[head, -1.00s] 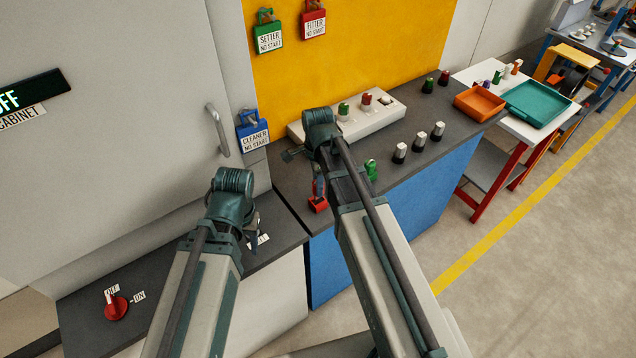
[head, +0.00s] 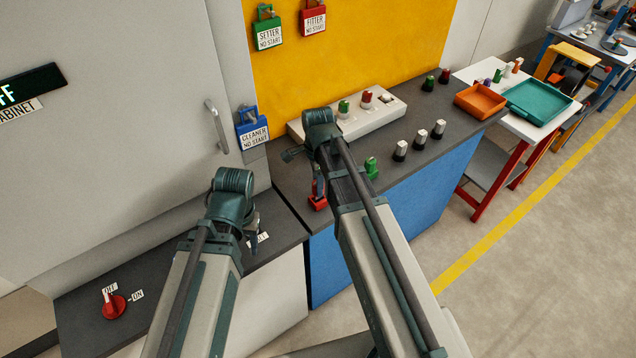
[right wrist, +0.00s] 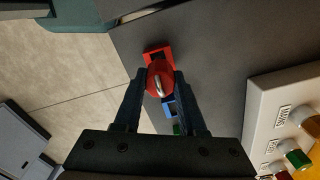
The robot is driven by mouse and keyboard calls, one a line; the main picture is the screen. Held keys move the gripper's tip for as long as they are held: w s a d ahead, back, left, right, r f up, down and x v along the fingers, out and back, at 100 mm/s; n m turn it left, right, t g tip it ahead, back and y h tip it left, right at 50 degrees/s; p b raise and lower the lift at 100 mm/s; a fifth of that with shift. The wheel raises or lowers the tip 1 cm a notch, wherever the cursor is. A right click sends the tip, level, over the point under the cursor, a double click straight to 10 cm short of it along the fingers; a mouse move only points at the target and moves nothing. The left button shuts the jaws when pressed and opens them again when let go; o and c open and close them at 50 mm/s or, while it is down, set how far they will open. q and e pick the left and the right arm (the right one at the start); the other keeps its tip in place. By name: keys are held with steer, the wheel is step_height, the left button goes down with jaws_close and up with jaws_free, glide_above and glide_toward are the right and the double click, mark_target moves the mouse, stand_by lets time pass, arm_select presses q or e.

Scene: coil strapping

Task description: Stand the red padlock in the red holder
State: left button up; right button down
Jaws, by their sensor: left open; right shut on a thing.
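The red padlock (right wrist: 159,78), with a pale metal shackle, is between the fingers of my right gripper (right wrist: 158,84) in the right wrist view. The gripper is shut on it. The red holder (right wrist: 155,52) lies right beneath, partly covered by the padlock. In the head view the red holder (head: 317,203) sits on the dark bench top near its front left corner, with my right gripper (head: 318,186) just over it. I cannot tell whether the padlock touches the holder. My left gripper (head: 253,240) is open and empty over the lower grey counter.
A blue holder (right wrist: 169,106) and a green holder (head: 371,168) stand beside the red one. A white switch panel (head: 375,115) is behind. Several dark, white-topped pieces (head: 400,150) stand to the right. A blue tag (head: 251,128) hangs near the cabinet handle (head: 217,127).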

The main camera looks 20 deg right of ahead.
arm_select(q)
steer(key=shift+f+b, duration=1.3)
steer(key=shift+f, duration=0.1)
arm_select(e)
steer(key=shift+f, duration=1.4)
arm_select(q)
steer(key=shift+r, duration=0.1)
arm_select(e)
steer(key=shift+c, duration=2)
jaws_free()
steer(key=shift+r, duration=0.1)
arm_select(q)
steer(key=shift+r, duration=0.1)
arm_select(e)
steer(key=shift+r, duration=0.1)
arm_select(q)
step_height(320, 180, up, 14)
steer(key=p, duration=1.4)
steer(key=shift+f, duration=0.2)
arm_select(e)
step_height(320, 180, up, 14)
steer(key=shift+f, duration=0.2)
